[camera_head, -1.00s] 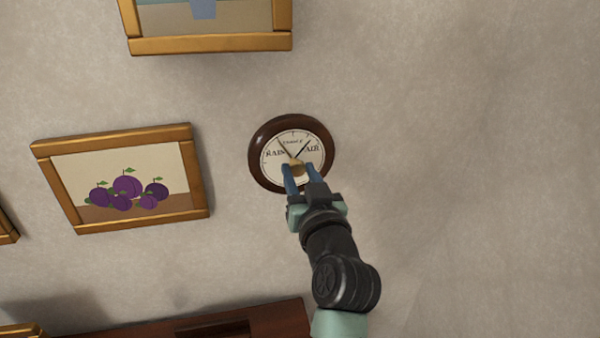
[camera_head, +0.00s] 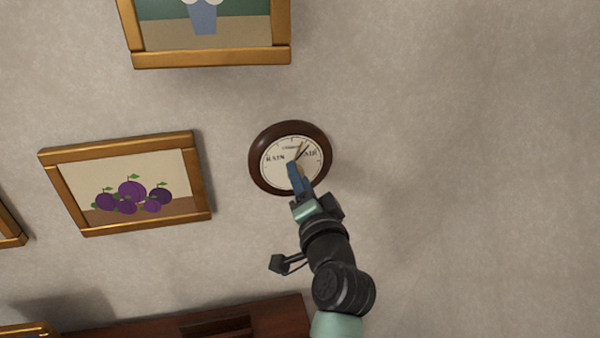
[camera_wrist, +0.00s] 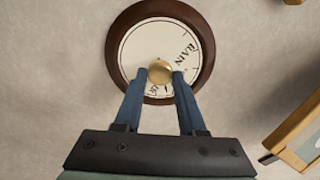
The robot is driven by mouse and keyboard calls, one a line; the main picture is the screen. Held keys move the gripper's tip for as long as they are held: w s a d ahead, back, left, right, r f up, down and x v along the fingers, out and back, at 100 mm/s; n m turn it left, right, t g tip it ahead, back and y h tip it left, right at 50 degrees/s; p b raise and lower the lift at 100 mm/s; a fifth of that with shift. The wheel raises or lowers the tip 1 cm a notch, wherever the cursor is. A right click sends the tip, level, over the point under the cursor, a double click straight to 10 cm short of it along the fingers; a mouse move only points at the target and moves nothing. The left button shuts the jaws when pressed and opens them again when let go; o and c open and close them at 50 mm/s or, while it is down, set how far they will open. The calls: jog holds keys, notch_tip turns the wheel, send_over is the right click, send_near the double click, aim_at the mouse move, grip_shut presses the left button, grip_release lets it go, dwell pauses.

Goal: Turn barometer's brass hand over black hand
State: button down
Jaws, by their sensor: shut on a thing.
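The barometer (camera_head: 276,168) hangs on the wall, with a round dark wood rim and a cream dial marked RAIN and FAIR; it also shows, turned, in the wrist view (camera_wrist: 150,40). A brass knob (camera_wrist: 160,70) sits at the dial's centre. My gripper (camera_wrist: 160,76) is shut on this knob, one blue finger on each side; in the head view my gripper (camera_head: 296,170) covers the lower dial. The brass hand (camera_head: 298,150) points up and slightly right. The black hand (camera_head: 304,151) points up-right close beside it. In the wrist view the hands are not clear.
A gold-framed plum picture (camera_head: 130,188) hangs left of the barometer. Another gold-framed picture (camera_head: 208,58) hangs above left. A dark wood surface (camera_head: 270,318) lies below. The wall (camera_head: 460,150) to the right is bare.

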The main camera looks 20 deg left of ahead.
jog(key=shift+m+p, duration=0.75)
jog(key=shift+m, duration=1.05)
jog(key=shift+f, duration=0.1)
jog(key=c, duration=0.5)
grip_release()
jog(key=b+v, duration=0.3)
jog(key=v, duration=1)
